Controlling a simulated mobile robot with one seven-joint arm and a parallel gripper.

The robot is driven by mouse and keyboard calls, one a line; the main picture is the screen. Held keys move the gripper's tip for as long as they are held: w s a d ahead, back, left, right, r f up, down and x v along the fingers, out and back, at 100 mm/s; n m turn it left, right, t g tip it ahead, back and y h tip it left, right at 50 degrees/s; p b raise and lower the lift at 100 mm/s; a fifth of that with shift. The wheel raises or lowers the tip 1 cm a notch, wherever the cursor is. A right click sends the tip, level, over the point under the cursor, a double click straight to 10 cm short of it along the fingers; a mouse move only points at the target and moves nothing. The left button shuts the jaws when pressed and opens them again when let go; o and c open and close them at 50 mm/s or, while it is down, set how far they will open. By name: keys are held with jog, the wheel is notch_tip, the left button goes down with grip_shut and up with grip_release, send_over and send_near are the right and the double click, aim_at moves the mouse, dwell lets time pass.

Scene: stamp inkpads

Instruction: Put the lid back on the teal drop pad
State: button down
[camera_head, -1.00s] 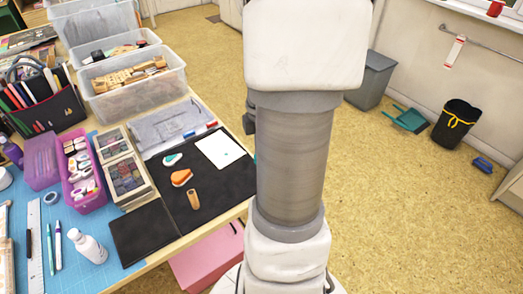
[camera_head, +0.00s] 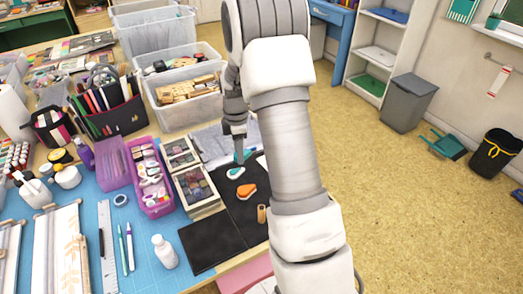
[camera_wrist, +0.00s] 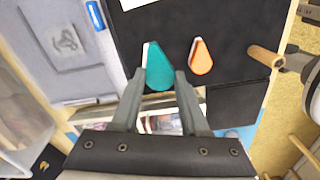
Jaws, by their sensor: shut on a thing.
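My gripper (camera_head: 240,154) is pointed down over the black mat (camera_head: 215,243), just behind the teal drop pad (camera_head: 236,173). Its fingers are shut on the teal lid, a drop-shaped piece that shows between the fingertips in the wrist view (camera_wrist: 160,70). In the head view the pad lies on the mat with a pale rim, and the lid appears above and behind it, apart from it. In the wrist view the lid hides most of what lies under it; a white edge shows at its left. The exact height gap cannot be told.
White paper (camera_wrist: 134,3) is on the mat. Boxes of ink pads (camera_head: 198,188) and a purple bin (camera_head: 150,178) stand to the left.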

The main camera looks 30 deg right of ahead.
aim_at(233, 172)
jog(key=shift+w+a+f, duration=0.15)
jog(key=shift+w+a, duration=0.35)
jog(key=shift+w+a+f, duration=0.15)
jog(key=shift+w+a, duration=0.3)
jog(key=shift+a, duration=0.05)
jog(key=shift+f, duration=0.1)
jog(key=shift+f+b, duration=1.7)
jog(key=shift+f, duration=1.05)
jog(key=shift+f, duration=0.55)
dwell(0.4)
grip_release()
dwell(0.4)
